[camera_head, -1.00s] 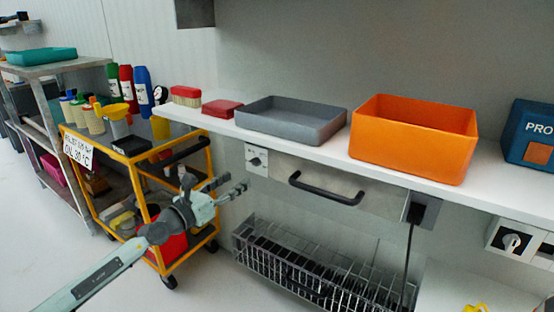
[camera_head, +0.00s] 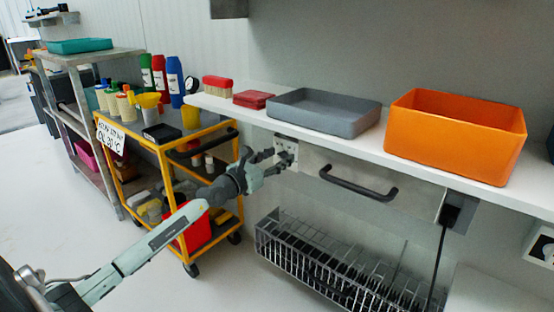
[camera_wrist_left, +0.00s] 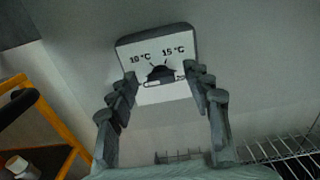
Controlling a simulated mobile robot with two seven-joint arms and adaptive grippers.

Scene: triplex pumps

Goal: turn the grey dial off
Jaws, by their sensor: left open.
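The dial (camera_wrist_left: 160,74) is a dark knob on a pale plate marked 10 °C and 15 °C, with a third mark partly covered at the right. A light pointer bar shows on its lower left. In the head view the dial plate (camera_head: 286,143) is on the wall panel under the shelf, left of a black handle. My left gripper (camera_head: 276,160) is open in front of the plate. In the wrist view its fingers (camera_wrist_left: 159,80) stand on either side of the dial. Whether they touch the plate is unclear. My right gripper is not in view.
A white shelf above carries a grey tray (camera_head: 325,112) and an orange bin (camera_head: 455,135). A black drawer handle (camera_head: 357,184) juts out right of the dial. A wire rack (camera_head: 330,262) hangs below. A yellow trolley (camera_head: 165,165) stands at left.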

